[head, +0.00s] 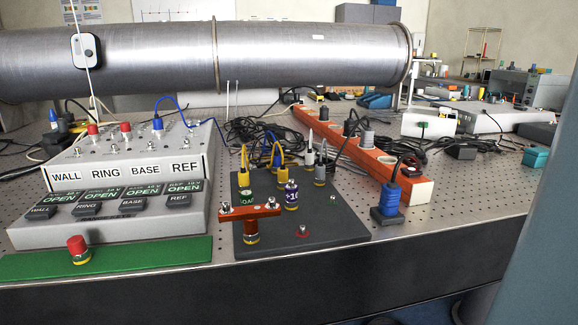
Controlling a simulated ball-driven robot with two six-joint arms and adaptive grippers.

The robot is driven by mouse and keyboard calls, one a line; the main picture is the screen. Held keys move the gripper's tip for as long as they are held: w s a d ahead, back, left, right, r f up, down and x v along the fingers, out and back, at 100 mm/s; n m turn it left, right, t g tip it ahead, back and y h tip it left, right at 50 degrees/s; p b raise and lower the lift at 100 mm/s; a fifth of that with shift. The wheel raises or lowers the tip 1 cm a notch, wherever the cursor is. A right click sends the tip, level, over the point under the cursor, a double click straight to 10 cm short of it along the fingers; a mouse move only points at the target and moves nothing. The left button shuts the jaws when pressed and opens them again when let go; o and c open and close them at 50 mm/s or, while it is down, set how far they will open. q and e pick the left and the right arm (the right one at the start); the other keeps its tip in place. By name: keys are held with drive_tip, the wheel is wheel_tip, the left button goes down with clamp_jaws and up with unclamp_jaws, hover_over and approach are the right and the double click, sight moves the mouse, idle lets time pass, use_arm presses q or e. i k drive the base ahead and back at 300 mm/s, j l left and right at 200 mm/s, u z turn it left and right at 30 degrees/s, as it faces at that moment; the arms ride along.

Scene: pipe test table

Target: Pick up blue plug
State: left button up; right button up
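Several blue plug-like pieces show, and I cannot tell which one the task means. One blue plug (157,123) with a blue cable stands upright in the top of the sloped white box (130,172). Another blue plug (277,155) stands among yellow plugs at the back of the dark board (335,228). A larger blue piece (390,199) stands on a small dark base right of the board, below a black cable. A small blue-tipped piece (53,117) stands at the far left. Neither gripper is in view.
The perforated metal table (440,220) has free room at its right front. A large metal pipe (150,60) crosses the back. An orange strip (407,182) holds several plugs. Loose black cables (260,130) lie behind the board. A green mat (140,257) carries a red-topped plug (78,249).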

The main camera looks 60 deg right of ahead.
sight(277, 158)
drive_tip(key=z, duration=1.65)
